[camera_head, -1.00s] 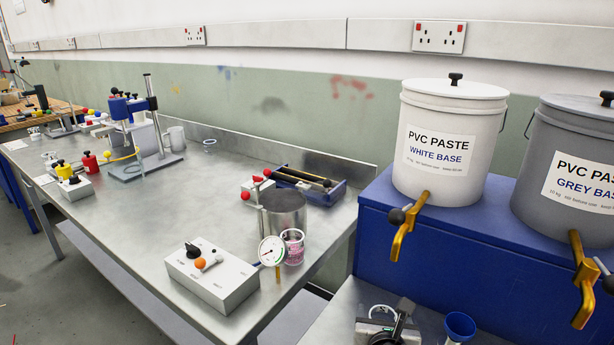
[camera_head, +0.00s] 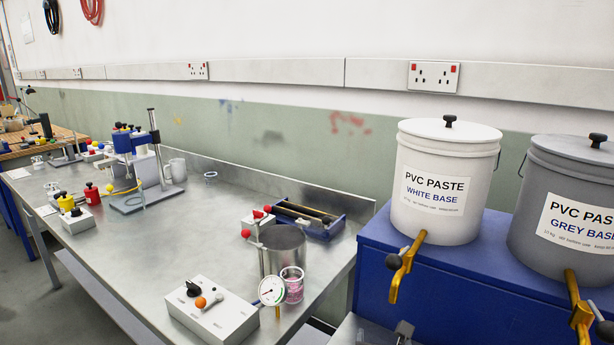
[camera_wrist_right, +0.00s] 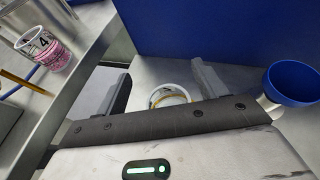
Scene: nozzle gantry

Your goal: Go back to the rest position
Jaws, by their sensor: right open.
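My right gripper (camera_head: 403,330) shows only in part at the bottom edge of the head view. In the right wrist view its two fingers (camera_wrist_right: 162,84) are spread apart with nothing gripped. A small white cup with a yellowish inside (camera_wrist_right: 168,97) stands beyond the fingers, partly hidden by the gripper body. I cannot tell its exact distance from the fingertips. My left gripper is not in view.
A blue funnel (camera_wrist_right: 292,82) is right of the gripper. A blue stand (camera_head: 375,240) holds white (camera_head: 445,185) and grey (camera_head: 565,205) paste buckets with brass taps. Left, the steel bench (camera_head: 150,240) carries a control box (camera_head: 212,312), a metal pot (camera_head: 283,250) and a pink-filled cup (camera_head: 293,285).

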